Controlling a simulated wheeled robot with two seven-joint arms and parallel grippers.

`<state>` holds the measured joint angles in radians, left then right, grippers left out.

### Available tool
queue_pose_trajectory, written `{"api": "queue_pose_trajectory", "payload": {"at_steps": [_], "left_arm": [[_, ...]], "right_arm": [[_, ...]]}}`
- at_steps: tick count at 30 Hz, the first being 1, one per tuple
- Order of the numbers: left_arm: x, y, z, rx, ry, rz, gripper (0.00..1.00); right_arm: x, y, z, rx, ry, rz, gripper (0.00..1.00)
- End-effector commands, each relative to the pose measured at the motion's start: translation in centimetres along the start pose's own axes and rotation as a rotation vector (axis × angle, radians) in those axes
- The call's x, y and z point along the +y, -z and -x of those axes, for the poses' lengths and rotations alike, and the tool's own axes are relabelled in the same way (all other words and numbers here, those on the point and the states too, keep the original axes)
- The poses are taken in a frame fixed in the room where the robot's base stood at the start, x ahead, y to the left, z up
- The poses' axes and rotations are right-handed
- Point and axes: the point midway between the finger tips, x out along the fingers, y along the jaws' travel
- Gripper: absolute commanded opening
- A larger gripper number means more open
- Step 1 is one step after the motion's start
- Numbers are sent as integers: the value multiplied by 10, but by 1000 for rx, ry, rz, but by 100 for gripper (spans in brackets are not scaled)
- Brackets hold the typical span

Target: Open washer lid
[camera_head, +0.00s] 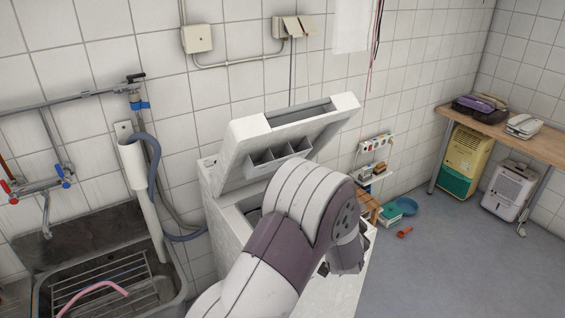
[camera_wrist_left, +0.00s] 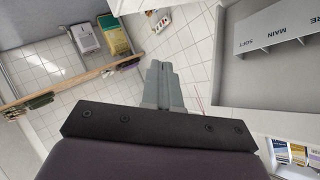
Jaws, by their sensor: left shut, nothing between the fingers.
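The white top-loading washer (camera_head: 228,213) stands against the tiled wall in the head view. Its lid (camera_head: 240,142) is raised and tilted back, with the dispenser compartments (camera_head: 279,160) on its inner side facing out. In the wrist view the lid (camera_wrist_left: 262,80) is at the right, its compartments lettered MAIN and SOFT. My left arm covers much of the washer's opening. My left gripper (camera_wrist_left: 160,82) is shut and empty, apart from the lid in the wrist view. In the head view its fingers are mostly hidden behind my arm. My right gripper is not in view.
A metal sink (camera_head: 165,290) with a wire rack and a pink hose is left of the washer. A grey drain hose (camera_head: 152,190) hangs between them. A small shelf (camera_head: 374,176) is right of the washer. A wooden table (camera_head: 510,132) stands far right. The floor between is mostly free.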

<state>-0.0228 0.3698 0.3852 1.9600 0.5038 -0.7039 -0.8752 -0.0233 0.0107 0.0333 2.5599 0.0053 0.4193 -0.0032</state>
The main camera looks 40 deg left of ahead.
Motion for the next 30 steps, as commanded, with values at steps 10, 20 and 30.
{"api": "queue_pose_trajectory", "payload": {"at_steps": [10, 20, 30], "left_arm": [[-111, -1, 9, -99, 1071, -656, 0], [-144, 4, 52, -350, 1369, -835, 0], [-214, 23, 36, -347, 1367, -834, 0]], "right_arm": [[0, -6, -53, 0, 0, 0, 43], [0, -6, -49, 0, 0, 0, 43], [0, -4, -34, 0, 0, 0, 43]]}}
